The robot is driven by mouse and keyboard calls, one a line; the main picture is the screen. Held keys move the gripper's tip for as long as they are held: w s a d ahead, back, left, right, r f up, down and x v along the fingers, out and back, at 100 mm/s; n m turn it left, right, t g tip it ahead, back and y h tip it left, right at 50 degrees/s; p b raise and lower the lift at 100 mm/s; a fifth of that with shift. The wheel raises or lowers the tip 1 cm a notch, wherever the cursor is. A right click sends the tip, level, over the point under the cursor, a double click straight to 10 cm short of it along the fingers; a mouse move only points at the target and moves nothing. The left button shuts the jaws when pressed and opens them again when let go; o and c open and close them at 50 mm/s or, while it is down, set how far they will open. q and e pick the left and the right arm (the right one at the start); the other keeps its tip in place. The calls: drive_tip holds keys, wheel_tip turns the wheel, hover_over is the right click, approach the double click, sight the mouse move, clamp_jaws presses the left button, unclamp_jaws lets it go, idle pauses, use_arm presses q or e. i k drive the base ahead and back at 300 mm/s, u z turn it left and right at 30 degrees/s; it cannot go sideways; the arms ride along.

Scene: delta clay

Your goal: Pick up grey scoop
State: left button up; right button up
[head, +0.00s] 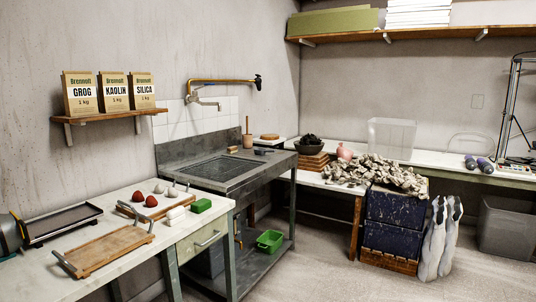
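I cannot make out a grey scoop for certain. A small dark grey item (261,152) lies on the right ledge of the sink unit, too small to tell whether it is the scoop. Neither of my grippers shows in the head view.
A grey sink unit (232,186) stands against the wall, with a green tub (270,240) on its lower shelf. The white worktable (56,264) holds a wooden tray (108,250), a dark tray (64,223) and clay lumps. Front-right floor is clear.

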sight(258, 151)
drive_tip(key=z, duration=0.55)
drive_tip(key=k, duration=0.65)
drive_tip(key=z, duration=0.55)
drive_tip(key=i, duration=4.5)
drive_tip(key=u, duration=1.1)
drive_tip(key=i, duration=1.6)
drive_tip(key=u, duration=1.95)
drive_tip(key=i, duration=0.75)
drive_tip(key=u, duration=0.4)
